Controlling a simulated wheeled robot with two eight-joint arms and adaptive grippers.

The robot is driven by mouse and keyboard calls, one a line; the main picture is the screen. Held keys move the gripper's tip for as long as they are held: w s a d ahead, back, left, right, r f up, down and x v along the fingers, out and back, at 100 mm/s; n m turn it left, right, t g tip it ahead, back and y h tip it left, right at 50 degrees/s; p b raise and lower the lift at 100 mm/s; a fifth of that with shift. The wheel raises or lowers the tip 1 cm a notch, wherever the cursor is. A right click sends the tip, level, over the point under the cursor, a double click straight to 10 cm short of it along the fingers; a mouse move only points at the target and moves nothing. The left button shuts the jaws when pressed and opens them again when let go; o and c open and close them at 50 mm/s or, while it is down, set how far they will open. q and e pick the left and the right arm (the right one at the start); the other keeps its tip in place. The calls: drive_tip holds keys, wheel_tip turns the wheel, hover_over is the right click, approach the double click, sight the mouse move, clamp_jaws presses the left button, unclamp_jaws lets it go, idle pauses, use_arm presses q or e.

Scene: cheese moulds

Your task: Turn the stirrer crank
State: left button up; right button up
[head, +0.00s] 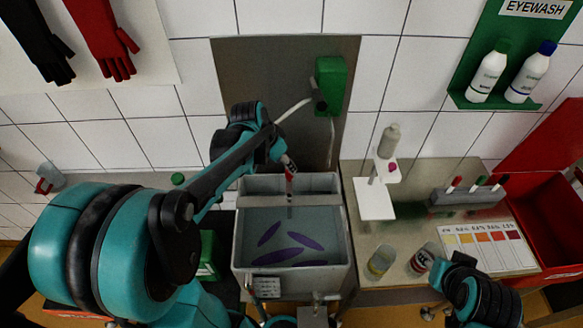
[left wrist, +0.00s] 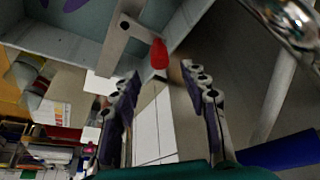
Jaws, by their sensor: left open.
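The stirrer crank shows in the left wrist view as a flat grey arm (left wrist: 122,28) with a red handle (left wrist: 159,54) at its end. In the head view the red handle (head: 289,177) is at the back edge of the grey tank (head: 345,245). My left gripper (head: 287,164) is above the crank in the head view. In the left wrist view the left gripper (left wrist: 160,75) is open, with the red handle just beyond and between its fingertips. No contact is visible. My right arm shows at the lower right of the head view; its fingers are not visible.
The tank holds bluish liquid with several purple strips (head: 306,241). On the bench (head: 400,222) to the right are a white stand (head: 374,200), two cups (head: 381,261), a marker rack (head: 470,196) and a colour card (head: 487,247). A green dispenser (head: 331,84) is on the wall behind.

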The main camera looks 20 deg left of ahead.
use_arm(q)
drive_tip(key=b, duration=0.2)
hover_over(289, 183)
drive_tip(key=f, duration=0.3)
drive_tip(key=w+f, duration=0.1)
drive_tip(key=f, duration=0.1)
drive_tip(key=shift+a+f, duration=0.15)
drive_tip(key=shift+a, duration=0.1)
drive_tip(key=shift+d+f, duration=0.1)
drive_tip(key=shift+f, duration=0.2)
clamp_jaws()
